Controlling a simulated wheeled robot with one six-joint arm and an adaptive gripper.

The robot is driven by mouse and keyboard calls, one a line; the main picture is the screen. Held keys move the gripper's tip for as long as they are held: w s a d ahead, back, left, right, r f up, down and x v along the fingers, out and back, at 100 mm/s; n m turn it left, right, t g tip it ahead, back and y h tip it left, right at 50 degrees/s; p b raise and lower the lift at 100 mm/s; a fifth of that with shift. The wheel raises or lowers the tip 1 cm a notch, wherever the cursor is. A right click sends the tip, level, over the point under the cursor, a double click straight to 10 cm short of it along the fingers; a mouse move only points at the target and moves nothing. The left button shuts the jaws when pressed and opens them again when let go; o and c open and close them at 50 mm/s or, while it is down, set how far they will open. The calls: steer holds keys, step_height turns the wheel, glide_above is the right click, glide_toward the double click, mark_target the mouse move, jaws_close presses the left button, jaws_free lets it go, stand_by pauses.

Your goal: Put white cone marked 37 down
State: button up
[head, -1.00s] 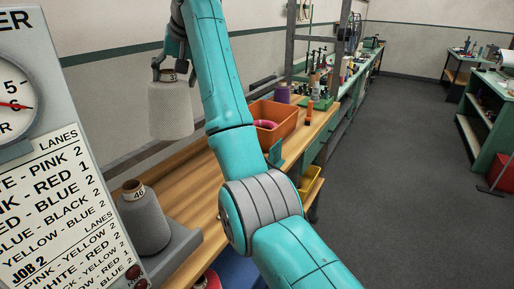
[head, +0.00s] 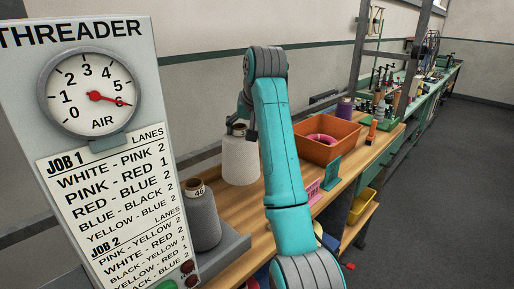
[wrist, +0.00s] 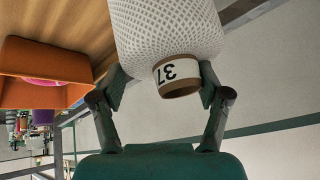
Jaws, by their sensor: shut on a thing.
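The white cone (head: 240,160) marked 37 is upright at the left part of the wooden bench (head: 236,226) in the head view. Its base is at or just above the bench top; I cannot tell if it touches. My gripper (head: 238,129) is above it, shut on its narrow top. In the wrist view the white cone (wrist: 168,30) appears upside down with the 37 label readable, and the fingers of my gripper (wrist: 160,84) hold its neck from both sides.
A grey cone (head: 203,220) marked 46 stands on a grey ledge by the threader panel (head: 105,130), left of the white cone. An orange bin (head: 325,150) with a pink ring is to the right. A purple cone (head: 345,109) stands behind it. Bare bench lies in front.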

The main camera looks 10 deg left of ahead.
steer(key=shift+f, duration=2.45)
steer(key=o, duration=1.8)
